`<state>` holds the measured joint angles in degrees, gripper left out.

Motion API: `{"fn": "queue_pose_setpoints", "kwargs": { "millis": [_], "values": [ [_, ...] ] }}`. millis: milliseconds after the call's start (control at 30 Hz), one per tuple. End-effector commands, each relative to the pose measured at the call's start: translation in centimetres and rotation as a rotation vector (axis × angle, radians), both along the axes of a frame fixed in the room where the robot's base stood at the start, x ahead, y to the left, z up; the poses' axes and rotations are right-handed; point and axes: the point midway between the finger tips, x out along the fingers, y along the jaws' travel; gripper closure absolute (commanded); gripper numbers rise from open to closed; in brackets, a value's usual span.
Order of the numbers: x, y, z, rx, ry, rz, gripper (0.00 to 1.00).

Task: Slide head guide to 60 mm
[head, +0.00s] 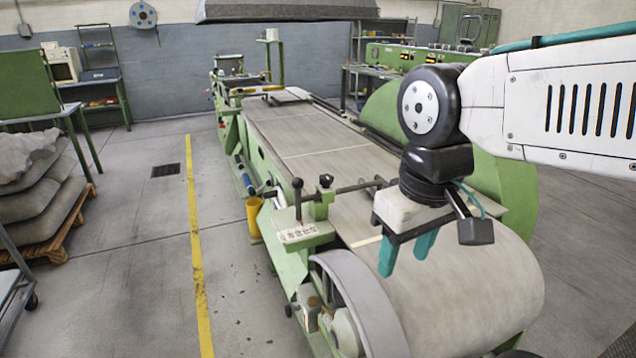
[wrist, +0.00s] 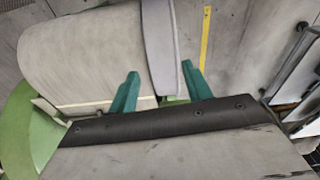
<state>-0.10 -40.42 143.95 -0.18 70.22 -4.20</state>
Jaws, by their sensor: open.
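The head guide (head: 320,206) is a green block with a black knob on top, at the near left side of the belt machine. The markings are too small to read. My gripper (head: 405,252) points down over the belt's near end, to the right of the guide and apart from it. Its teal fingers are open and empty, also in the wrist view (wrist: 160,75). I cannot make out the guide there.
A curved grey guard (head: 362,300) stands at the belt's near left edge; it shows between my fingers in the wrist view (wrist: 160,45). The grey belt (head: 290,135) runs away behind. A yellow cup (head: 253,217) hangs at the machine's left side.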

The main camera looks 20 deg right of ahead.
Motion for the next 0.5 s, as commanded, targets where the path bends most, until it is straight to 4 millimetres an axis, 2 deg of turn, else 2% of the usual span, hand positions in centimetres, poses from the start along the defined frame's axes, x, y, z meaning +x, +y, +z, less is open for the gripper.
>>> {"fn": "queue_pose_setpoints", "kwargs": {
  "millis": [167,267,400,500],
  "values": [
    [6.6,0.2,2.6,-0.021,0.028,0.237,0.51],
    [11.5,0.4,3.6,-0.034,0.043,0.411,0.51],
    [18.6,0.9,3.9,-0.049,0.061,0.654,0.51],
    [23.7,1.4,3.1,-0.056,0.073,0.828,0.51]
  ]
}}
